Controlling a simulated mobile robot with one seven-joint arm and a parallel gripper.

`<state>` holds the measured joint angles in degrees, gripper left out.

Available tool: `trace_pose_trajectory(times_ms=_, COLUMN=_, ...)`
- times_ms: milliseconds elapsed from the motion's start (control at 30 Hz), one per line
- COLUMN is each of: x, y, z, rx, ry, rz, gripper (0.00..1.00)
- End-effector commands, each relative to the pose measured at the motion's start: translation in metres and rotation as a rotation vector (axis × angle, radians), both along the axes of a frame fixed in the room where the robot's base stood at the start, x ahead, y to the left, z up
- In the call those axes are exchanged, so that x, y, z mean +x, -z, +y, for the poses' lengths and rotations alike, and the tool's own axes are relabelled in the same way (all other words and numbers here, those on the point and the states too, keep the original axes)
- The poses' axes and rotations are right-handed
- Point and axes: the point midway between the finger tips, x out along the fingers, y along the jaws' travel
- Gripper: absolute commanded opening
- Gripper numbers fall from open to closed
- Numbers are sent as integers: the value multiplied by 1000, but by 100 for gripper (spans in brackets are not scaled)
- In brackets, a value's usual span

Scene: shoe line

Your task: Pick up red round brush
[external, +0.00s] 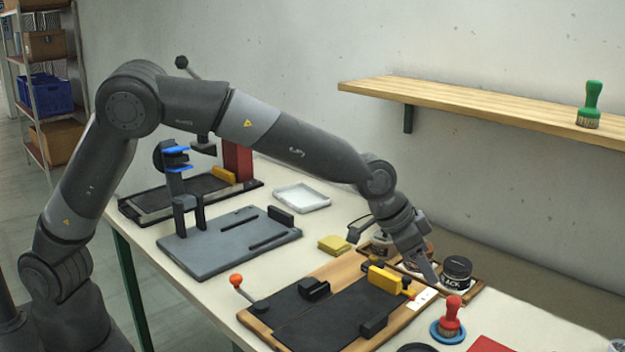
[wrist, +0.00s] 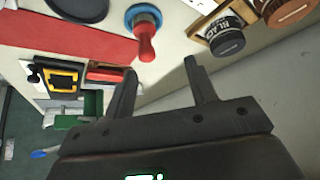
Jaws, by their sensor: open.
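The red round brush (external: 450,318) stands upright, red handle up, on a blue round base on the table at the front right. In the wrist view the red brush (wrist: 146,44) shows from above, its handle pointing down the picture, with the blue ring around its foot. My gripper (external: 433,281) is above the table, up and left of the brush in the external view. In the wrist view my gripper (wrist: 162,68) is open and empty, and the brush handle lies beyond the fingertips, nearer the left finger. No contact shows.
A wooden tray with a black-lidded jar (external: 457,270) stands close behind the brush. A wooden fixture board (external: 262,323) with black plates lies left of it. A red mat (external: 489,344) is at the front. A green brush (external: 590,105) stands on the wall shelf (external: 470,104).

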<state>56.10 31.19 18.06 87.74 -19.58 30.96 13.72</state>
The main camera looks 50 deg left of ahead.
Motion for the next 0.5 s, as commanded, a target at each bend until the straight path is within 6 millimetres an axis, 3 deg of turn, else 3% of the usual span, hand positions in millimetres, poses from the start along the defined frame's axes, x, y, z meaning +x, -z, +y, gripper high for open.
trace_pose_trajectory(times_ms=100, x=-4, y=12, z=-22, rx=6, ry=27, rz=-12, gripper=52)
trace_pose_trajectory(times_ms=500, x=13, y=54, z=-44, rx=9, ry=32, rz=-14, gripper=52)
